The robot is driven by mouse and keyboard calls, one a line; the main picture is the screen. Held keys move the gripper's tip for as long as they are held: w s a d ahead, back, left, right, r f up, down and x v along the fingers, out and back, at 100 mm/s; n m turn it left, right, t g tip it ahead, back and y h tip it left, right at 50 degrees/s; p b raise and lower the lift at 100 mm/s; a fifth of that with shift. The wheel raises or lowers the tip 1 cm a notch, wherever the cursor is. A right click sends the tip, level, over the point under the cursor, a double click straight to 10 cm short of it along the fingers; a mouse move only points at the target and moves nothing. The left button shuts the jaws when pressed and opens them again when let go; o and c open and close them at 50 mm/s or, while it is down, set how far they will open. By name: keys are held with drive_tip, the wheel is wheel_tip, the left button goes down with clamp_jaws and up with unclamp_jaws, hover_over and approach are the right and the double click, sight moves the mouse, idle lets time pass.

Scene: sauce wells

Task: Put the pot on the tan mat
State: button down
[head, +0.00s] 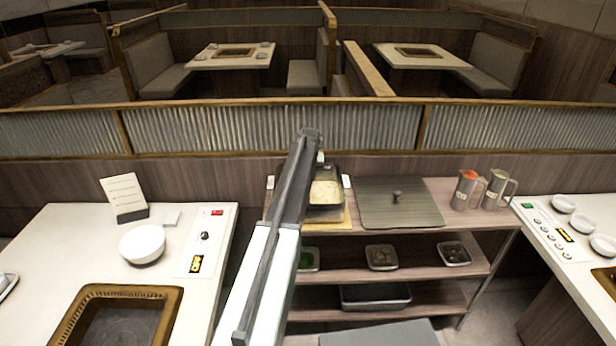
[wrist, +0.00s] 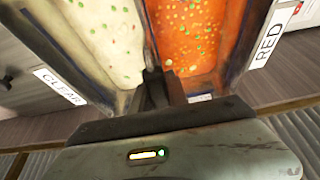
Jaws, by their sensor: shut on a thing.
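The pot (head: 326,194) is a dark-rimmed divided vessel over the top of the wooden shelf unit, partly hidden by my arm. In the wrist view the pot's pale broth half (wrist: 105,40) and orange-red broth half (wrist: 190,35) both hold green bits, with a divider between them. My gripper (wrist: 153,80) is shut on the pot at this divider. In the head view my gripper (head: 319,158) is largely hidden by the arm. A tan mat (head: 342,222) shows at the pot's near edge. I cannot tell whether the pot touches it.
A grey lid (head: 398,203) and two metal jugs (head: 467,189) (head: 495,189) stand right of the pot. A white table at left holds a bowl (head: 142,244) and a framed burner well (head: 118,318). Another table (head: 572,236) is at right. A ribbed partition (head: 230,130) runs behind.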

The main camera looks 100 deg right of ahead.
drive_tip(key=shift+f+b, duration=0.3)
drive_tip(key=shift+b, duration=0.1)
drive_tip(key=shift+a, duration=0.1)
drive_tip(key=shift+c, duration=2)
unclamp_jaws()
drive_tip(key=shift+r, duration=0.15)
wheel_tip(320, 180, up, 11)
drive_tip(key=p, duration=1.1)
